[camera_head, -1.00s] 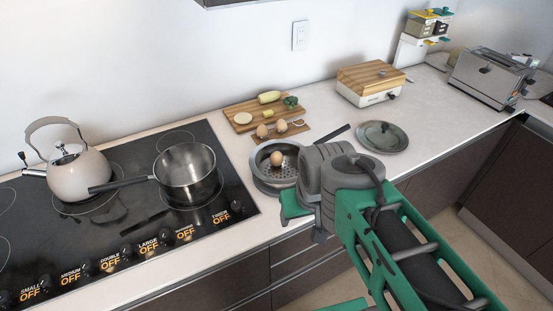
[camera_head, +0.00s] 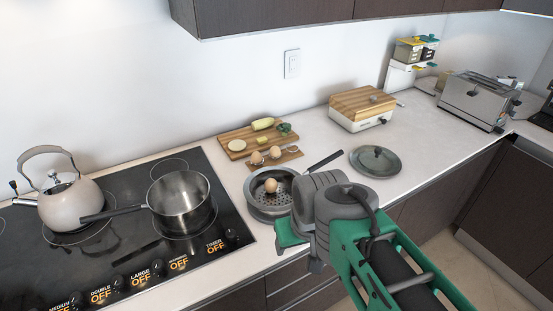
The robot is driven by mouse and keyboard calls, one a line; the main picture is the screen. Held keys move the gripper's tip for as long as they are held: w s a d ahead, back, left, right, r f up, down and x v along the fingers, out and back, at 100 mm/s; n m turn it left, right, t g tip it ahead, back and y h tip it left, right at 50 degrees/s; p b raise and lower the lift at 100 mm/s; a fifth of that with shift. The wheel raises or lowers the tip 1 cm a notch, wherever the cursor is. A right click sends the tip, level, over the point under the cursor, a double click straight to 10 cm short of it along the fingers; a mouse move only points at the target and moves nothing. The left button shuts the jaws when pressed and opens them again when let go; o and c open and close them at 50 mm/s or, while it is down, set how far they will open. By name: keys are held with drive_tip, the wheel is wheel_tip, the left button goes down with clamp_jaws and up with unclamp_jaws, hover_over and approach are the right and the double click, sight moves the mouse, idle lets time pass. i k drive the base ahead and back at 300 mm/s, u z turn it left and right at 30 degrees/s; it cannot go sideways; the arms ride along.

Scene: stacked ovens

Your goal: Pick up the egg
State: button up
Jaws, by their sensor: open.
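A brown egg (camera_head: 271,186) sits in a grey pan (camera_head: 259,203) with a dark speckled inside, on the white counter right of the cooktop. Two more eggs (camera_head: 256,157) (camera_head: 275,152) lie on a small wooden board (camera_head: 290,154) behind the pan. My gripper (camera_head: 285,234) is at the pan's near right side, low by the counter edge. One green finger pad shows just in front of the pan, apart from the egg. My grey wrist hides the rest of the fingers and the pan's right side. The gripper is open and holds nothing visible.
A black cooktop with a steel pot (camera_head: 181,203) and a kettle (camera_head: 70,205) is at left. A cutting board with vegetables (camera_head: 236,147) lies behind. A glass lid (camera_head: 375,161) rests at right, with clear counter around it. Cabinets (camera_head: 345,10) hang above.

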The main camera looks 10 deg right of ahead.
sight(271, 185)
drive_tip(key=u, duration=3.45)
drive_tip(key=k, duration=1.2)
drive_tip(key=z, duration=0.25)
